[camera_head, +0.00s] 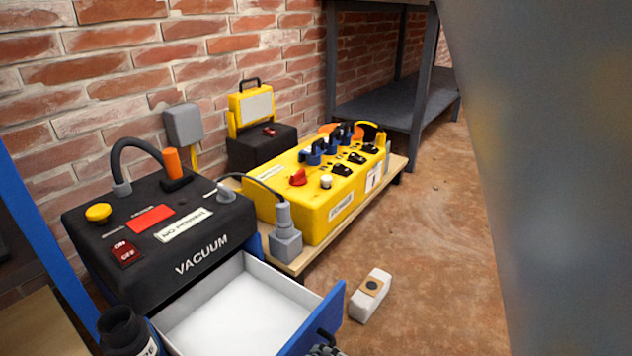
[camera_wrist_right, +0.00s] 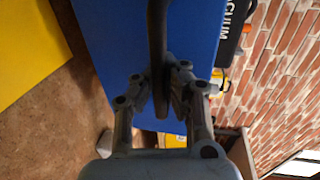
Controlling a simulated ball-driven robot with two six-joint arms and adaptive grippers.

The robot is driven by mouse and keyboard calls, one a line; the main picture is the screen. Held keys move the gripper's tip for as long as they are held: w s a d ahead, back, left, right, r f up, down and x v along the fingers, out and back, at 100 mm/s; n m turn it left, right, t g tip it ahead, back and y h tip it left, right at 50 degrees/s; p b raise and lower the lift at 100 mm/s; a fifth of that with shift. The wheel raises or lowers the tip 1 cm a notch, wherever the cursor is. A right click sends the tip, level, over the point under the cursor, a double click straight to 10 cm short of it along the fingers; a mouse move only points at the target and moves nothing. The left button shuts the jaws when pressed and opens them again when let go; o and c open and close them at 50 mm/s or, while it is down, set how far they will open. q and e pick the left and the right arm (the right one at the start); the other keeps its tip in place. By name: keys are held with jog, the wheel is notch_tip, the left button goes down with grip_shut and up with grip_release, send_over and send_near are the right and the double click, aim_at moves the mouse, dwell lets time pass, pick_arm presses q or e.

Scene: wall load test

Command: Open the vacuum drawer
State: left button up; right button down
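The black vacuum unit (camera_head: 150,240) labelled VACUUM stands at the left in the head view. Below it the drawer (camera_head: 235,310) is pulled out, showing an empty white inside behind a blue front panel (camera_head: 315,320). The blue front (camera_wrist_right: 205,40) fills the middle of the right wrist view, with a dark bar handle (camera_wrist_right: 157,40) across it. My right gripper (camera_wrist_right: 158,92) has its fingers on both sides of this handle and looks closed on it. In the head view only a bit of this gripper (camera_head: 325,349) shows at the bottom edge. My left gripper is not in view.
A yellow control box (camera_head: 320,195) sits on a low wooden board right of the vacuum unit. A small white block (camera_head: 370,295) lies on the floor near the drawer. A black cylinder (camera_head: 128,330) stands at lower left. A grey shelf (camera_head: 395,105) is behind.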

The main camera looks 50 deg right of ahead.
jog(key=c, duration=1.3)
grip_release()
jog(key=shift+c, duration=0.2)
